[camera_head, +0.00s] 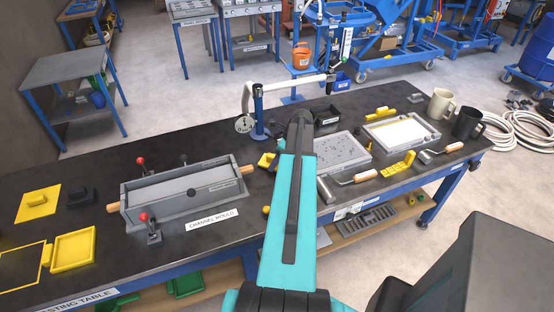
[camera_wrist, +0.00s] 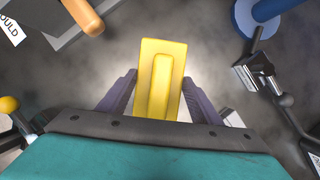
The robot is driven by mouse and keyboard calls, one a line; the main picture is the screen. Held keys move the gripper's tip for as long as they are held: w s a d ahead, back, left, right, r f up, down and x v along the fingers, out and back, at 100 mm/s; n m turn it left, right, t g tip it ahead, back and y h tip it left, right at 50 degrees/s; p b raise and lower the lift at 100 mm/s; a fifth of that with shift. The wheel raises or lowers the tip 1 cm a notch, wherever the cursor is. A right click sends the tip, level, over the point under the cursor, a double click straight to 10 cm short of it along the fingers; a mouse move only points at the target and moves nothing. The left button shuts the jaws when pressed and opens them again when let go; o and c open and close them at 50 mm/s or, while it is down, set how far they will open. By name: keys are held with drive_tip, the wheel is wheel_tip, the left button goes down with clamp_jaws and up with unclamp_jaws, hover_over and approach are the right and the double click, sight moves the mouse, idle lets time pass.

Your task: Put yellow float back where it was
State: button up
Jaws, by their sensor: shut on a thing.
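The yellow float (camera_wrist: 152,88), a flat rectangular plate with a raised bar handle, sits between the two dark fingers of my gripper (camera_wrist: 158,88) in the wrist view. My gripper is shut on it, above the dark table top. In the head view a yellow piece (camera_head: 266,160) shows just left of my teal arm and is probably this float; my arm hides the gripper. A yellow plate with a yellow block on it (camera_head: 37,201) lies at the table's left. A yellow outline (camera_head: 22,266) is marked on the table below that, with bare dark surface inside.
The grey channel mould (camera_head: 185,196) with red-knobbed levers stands left of my arm. A yellow tray (camera_head: 73,249) lies beside the outline. A blue post with a white arm (camera_head: 258,110) rises behind.

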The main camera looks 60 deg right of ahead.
drive_tip(key=shift+f, duration=0.15)
drive_tip(key=shift+f, duration=0.15)
drive_tip(key=o, duration=1.1)
drive_tip(key=shift+c, duration=0.2)
drive_tip(key=shift+b+v, duration=1.7)
drive_tip(key=shift+v, duration=4.4)
